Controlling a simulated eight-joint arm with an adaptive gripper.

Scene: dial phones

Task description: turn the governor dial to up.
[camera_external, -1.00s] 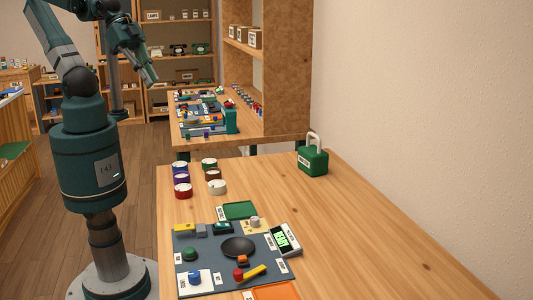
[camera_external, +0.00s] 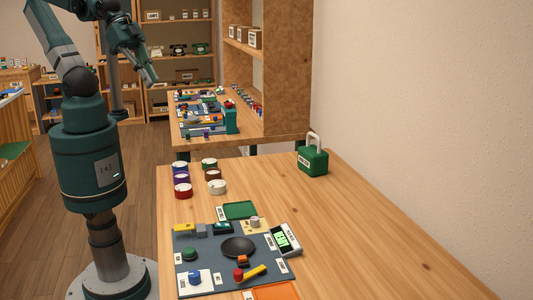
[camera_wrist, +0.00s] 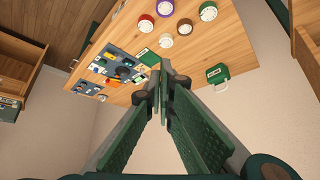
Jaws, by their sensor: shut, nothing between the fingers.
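The panel (camera_external: 215,262) lies on the near table and carries several controls; their labels are too small to read, so I cannot tell which one is the governor dial. A blue knob (camera_external: 194,277) sits on a white plate at its lower left. A beige knob (camera_external: 255,222) sits on a pale plate at its upper right. A red knob (camera_external: 239,274) with a yellow bar stands near the front. My gripper (camera_external: 151,78) is shut and empty, high above the floor and far from the panel. In the wrist view my gripper (camera_wrist: 160,78) has its fingers together.
Several round dials (camera_external: 217,187) stand behind the panel. A green tray (camera_external: 239,210), an orange tray (camera_external: 270,292) and a display (camera_external: 285,240) lie around it. A green padlock-like box (camera_external: 313,161) stands further back. The table's right side is clear.

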